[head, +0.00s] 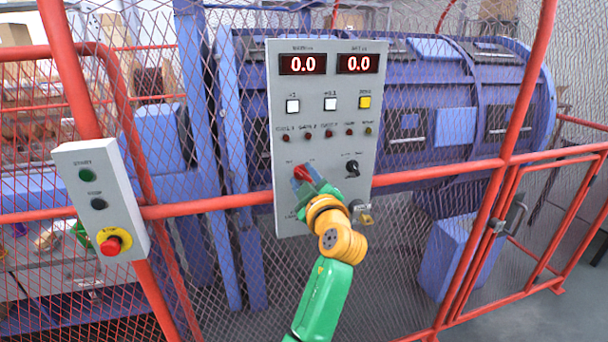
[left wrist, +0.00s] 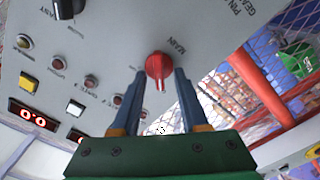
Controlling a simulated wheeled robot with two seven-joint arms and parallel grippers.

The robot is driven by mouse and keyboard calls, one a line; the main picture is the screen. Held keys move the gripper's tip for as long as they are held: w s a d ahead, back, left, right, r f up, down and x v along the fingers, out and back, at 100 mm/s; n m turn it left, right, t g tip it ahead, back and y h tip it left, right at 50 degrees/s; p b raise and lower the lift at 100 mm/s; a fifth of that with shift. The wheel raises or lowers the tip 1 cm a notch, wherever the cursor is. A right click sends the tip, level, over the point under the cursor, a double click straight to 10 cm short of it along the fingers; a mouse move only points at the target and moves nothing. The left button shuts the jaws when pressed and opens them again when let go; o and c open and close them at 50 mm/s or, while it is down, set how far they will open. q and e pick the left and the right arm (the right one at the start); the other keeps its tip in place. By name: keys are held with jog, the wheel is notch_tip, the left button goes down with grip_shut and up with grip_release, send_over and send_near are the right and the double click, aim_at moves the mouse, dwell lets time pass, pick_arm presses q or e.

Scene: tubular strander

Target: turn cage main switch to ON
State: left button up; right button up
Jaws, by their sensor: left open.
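The cage main switch is a red rotary knob (head: 302,173) low on the grey control panel (head: 326,217). In the left wrist view the red knob (left wrist: 159,67) sits beside the label MAIN, between the tips of my left gripper (left wrist: 159,80). The fingers stand apart on either side of it; I cannot tell whether they touch it. In the head view my left gripper (head: 307,183) reaches up to the panel and partly covers the knob and its labels. My right gripper is not in view.
A black selector knob (head: 352,168) is right of the red one, with a padlock (head: 365,216) below. Red displays (head: 303,64) and buttons are above. A box with an emergency stop (head: 112,243) hangs on the left. Red-framed mesh fencing surrounds the blue machine (head: 405,180).

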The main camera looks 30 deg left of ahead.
pick_arm(q)
jog(key=shift+d, duration=0.1)
grip_shut()
jog(key=m, duration=0.3)
jog(key=shift+b, duration=0.3)
jog(key=m, duration=0.3)
jog(key=shift+w+d+m, duration=0.1)
jog(key=shift+m, duration=0.2)
jog(key=m+p, duration=0.1)
jog(key=m, duration=0.4)
jog(key=shift+w+r+m+p, duration=0.1)
jog(key=shift+r+m+p, duration=0.05)
jog(key=shift+m+p, duration=0.15)
jog(key=m+p, duration=0.1)
jog(key=m, duration=0.3)
jog(key=shift+w+d+p, duration=0.1)
jog(key=shift+d+p, duration=0.05)
jog(key=shift+p, duration=0.25)
jog(key=shift+m+p, duration=0.3)
jog(key=shift+m, duration=0.6)
jog(key=shift+f, duration=0.2)
